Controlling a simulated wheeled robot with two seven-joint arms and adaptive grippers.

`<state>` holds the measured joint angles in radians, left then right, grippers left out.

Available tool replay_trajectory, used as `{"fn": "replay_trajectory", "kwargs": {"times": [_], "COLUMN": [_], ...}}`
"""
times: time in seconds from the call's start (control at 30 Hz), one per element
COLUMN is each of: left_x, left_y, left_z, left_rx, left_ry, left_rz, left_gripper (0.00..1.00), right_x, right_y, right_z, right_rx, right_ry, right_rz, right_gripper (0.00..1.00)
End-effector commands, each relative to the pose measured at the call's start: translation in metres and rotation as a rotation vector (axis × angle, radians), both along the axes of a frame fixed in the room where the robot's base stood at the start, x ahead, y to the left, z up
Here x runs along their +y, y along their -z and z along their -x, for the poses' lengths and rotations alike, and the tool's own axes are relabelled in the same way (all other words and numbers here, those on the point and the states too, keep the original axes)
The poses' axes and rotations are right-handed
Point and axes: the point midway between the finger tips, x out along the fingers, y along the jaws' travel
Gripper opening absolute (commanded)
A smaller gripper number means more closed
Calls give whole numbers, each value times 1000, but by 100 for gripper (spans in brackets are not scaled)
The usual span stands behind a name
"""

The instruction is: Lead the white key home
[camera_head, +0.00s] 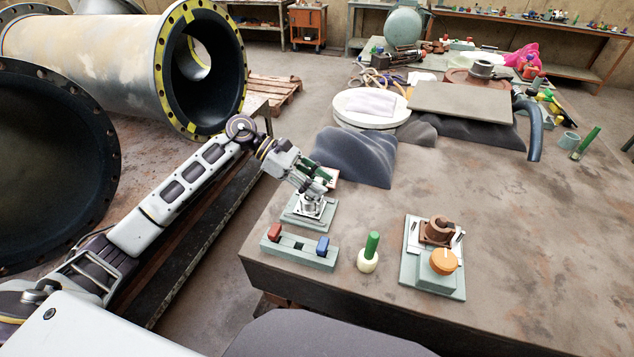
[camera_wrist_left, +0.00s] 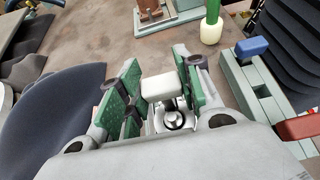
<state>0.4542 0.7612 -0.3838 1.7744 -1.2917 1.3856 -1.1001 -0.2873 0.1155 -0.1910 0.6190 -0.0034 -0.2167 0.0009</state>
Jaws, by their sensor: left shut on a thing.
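My left gripper (camera_head: 318,180) is over a small fixture (camera_head: 308,212) with a pale green base and a metal plate, near the table's left edge. In the left wrist view its green-padded fingers (camera_wrist_left: 157,80) stand on either side of a white block, the white key (camera_wrist_left: 158,88). The gripper is shut on it. A shiny round metal part (camera_wrist_left: 174,119) shows just below the key in that view. In the head view the fingers mostly hide the key. My right gripper is not in view.
A pale green block (camera_head: 298,250) with red and blue pieces lies in front of the fixture. A green-topped white peg (camera_head: 368,254) and a station with an orange knob (camera_head: 443,261) stand to the right. Dark foam (camera_head: 355,158) lies just behind.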

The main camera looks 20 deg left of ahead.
Motion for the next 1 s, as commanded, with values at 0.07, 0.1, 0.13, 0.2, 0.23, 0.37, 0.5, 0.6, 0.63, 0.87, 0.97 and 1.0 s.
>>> {"fn": "replay_trajectory", "kwargs": {"times": [0.07, 0.1, 0.13, 0.2, 0.23, 0.37, 0.5, 0.6, 0.63, 0.87, 0.97, 1.0], "left_x": [0, 0, 0, 0, 0, 0, 0, 0, 0, 0, 0, 0], "left_y": [2, 2, 3, 4, 4, 6, 8, 10, 10, 14, 15, 16], "left_z": [0, 0, 0, 0, 0, 0, 0, 0, 0, 0, 0, 0], "left_rx": [0, 0, 0, 0, 0, 0, 0, 0, 0, 0, 0, 0], "left_ry": [0, 0, 0, 0, 0, 0, 0, 0, 0, 0, 0, 0], "left_rz": [0, 0, 0, 0, 0, 0, 0, 0, 0, 0, 0, 0], "left_gripper": [10, 10, 10, 10, 10, 10, 10, 10, 10, 10, 10, 10], "right_x": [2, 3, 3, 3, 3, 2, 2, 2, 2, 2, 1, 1], "right_y": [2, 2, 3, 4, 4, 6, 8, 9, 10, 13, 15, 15], "right_z": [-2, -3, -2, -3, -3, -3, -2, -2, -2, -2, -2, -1], "right_rx": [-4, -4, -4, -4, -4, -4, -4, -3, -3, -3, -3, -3], "right_ry": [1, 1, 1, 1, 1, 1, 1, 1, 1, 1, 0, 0], "right_rz": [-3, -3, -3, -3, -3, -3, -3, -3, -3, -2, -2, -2], "right_gripper": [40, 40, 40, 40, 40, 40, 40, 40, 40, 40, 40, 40]}}
